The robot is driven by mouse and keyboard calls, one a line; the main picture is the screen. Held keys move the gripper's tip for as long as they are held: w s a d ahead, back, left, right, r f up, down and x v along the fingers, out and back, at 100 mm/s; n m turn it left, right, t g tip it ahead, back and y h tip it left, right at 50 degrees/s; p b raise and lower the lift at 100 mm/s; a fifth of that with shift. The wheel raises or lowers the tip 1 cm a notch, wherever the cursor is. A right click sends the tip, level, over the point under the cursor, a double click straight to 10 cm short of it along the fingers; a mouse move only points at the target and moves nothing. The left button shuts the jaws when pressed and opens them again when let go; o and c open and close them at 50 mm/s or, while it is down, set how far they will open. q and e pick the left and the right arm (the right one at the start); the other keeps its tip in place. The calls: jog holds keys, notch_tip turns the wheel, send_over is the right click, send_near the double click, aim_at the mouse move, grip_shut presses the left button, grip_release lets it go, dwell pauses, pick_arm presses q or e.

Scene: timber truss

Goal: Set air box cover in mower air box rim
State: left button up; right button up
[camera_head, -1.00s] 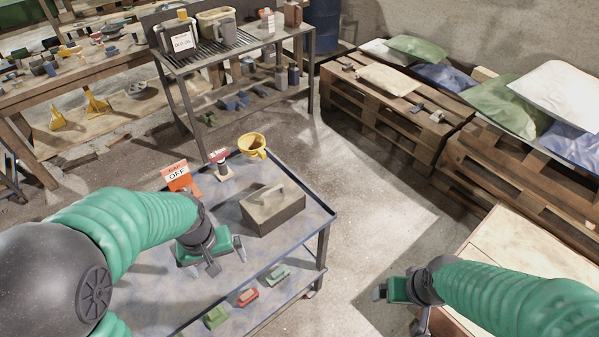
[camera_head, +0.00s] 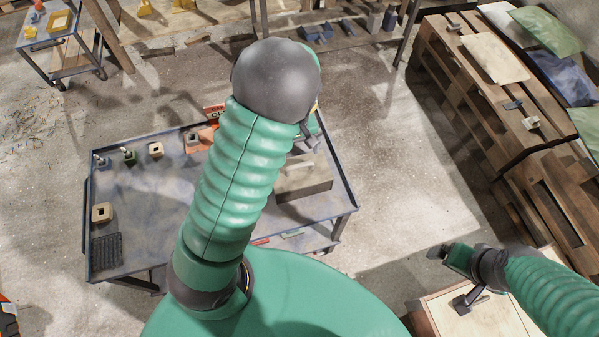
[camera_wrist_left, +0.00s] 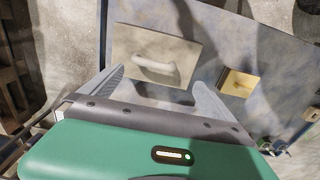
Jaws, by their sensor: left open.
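A tan-grey rectangular cover (camera_wrist_left: 185,57) with a pale bar handle (camera_wrist_left: 158,66) lies on the blue-grey table in the left wrist view. In the head view the boxy piece under it (camera_head: 305,178) shows just right of my left arm, partly covered by it. My left gripper (camera_wrist_left: 158,83) is open and empty; its two fingers point toward the cover's near side, with the handle beyond and between them. In the head view the left gripper (camera_head: 308,138) is mostly hidden behind my arm. I cannot tell the rim apart from the box. My right gripper (camera_head: 452,275) is over the pale wooden top at the lower right.
The metal table (camera_head: 140,195) holds small blocks with square holes (camera_head: 156,150) and a dark ribbed pad (camera_head: 106,250) at its left. A block with a square recess (camera_wrist_left: 238,83) lies right of the cover. Pallets (camera_head: 480,110) with sacks stand at right; floor between is clear.

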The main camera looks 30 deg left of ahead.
aim_at(300, 164)
pick_arm(q)
jog(key=f, duration=0.1)
jog(key=w+f, duration=0.1)
jog(key=f, duration=0.2)
jog(key=shift+w+d+f, duration=0.15)
jog(key=shift+d+f, duration=0.05)
jog(key=shift+d, duration=0.1)
jog(key=f, duration=0.2)
jog(key=d+f, duration=0.1)
jog(key=shift+s+f+p, duration=0.25)
jog(key=shift+p, duration=0.15)
jog(key=shift+f, duration=0.3)
jog(key=shift+w+a+f, duration=0.2)
jog(key=shift+a, duration=0.15)
jog(key=shift+a+f, duration=0.1)
jog(key=shift+a, duration=0.15)
jog(key=c, duration=0.4)
jog(key=shift+s+d, duration=0.1)
jog(key=shift+d, duration=0.1)
jog(key=c, duration=0.5)
jog(key=shift+d+r, duration=0.2)
jog(key=shift+d, duration=0.1)
jog(key=c, duration=0.7)
jog(key=shift+c, duration=1.2)
jog(key=shift+a, duration=0.2)
pick_arm(e)
jog(key=shift+w+d+r, duration=0.2)
jog(key=shift+w+d, duration=0.15)
jog(key=shift+w, duration=0.1)
